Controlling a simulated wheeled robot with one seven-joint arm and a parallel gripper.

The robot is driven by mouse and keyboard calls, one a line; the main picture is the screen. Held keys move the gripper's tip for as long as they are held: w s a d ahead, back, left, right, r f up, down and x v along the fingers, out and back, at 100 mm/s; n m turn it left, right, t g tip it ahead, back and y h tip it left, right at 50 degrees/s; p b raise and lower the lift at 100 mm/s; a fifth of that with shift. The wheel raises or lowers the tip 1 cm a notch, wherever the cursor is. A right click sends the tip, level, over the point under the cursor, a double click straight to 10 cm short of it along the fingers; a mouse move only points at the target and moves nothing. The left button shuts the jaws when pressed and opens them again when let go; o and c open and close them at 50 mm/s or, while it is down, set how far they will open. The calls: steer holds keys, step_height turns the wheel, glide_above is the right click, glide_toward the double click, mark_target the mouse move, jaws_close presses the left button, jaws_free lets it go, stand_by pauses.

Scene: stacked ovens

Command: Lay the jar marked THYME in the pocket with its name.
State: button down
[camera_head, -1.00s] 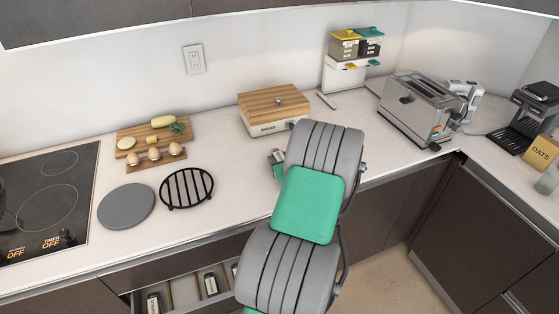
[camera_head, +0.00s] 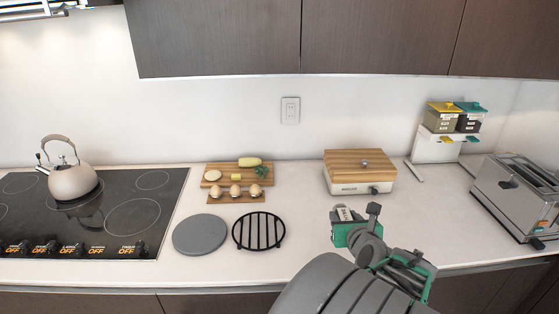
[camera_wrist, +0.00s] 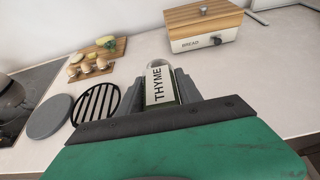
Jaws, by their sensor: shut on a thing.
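The jar marked THYME (camera_wrist: 159,84) is a small clear jar with a white label and dark contents. In the wrist view it sits between the two fingers of my gripper (camera_wrist: 163,92), which is shut on it. The name reads along the jar's length. In the head view my gripper (camera_head: 352,226) is held in front of the counter's right part, and a small pale patch of the jar (camera_head: 343,214) shows at its tip. No pocket with a name shows in either present view.
A bread box (camera_head: 358,173) stands behind my gripper, with a toaster (camera_head: 515,198) to the right. A black trivet (camera_head: 259,231), a grey disc (camera_head: 200,235), a board with food (camera_head: 226,176) and a cooktop (camera_head: 95,215) with a kettle (camera_head: 72,181) lie left.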

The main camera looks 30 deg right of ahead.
steer(key=shift+d+r, duration=0.25)
steer(key=shift+r, duration=0.05)
steer(key=shift+w, duration=0.3)
steer(key=w+a+f+n+t+y, duration=0.15)
steer(key=w+a+n+y, duration=0.3)
steer(key=w+a, duration=0.8)
steer(key=w+a+n+y, duration=0.1)
steer(key=a+n+y, duration=0.1)
steer(key=a, duration=0.9)
steer(key=w+a+f+n+y, duration=0.1)
steer(key=w+a+n+y, duration=0.1)
steer(key=a, duration=0.9)
steer(key=shift+a+n+y, duration=0.15)
steer(key=shift+n+y, duration=0.4)
steer(key=shift+y, duration=0.7)
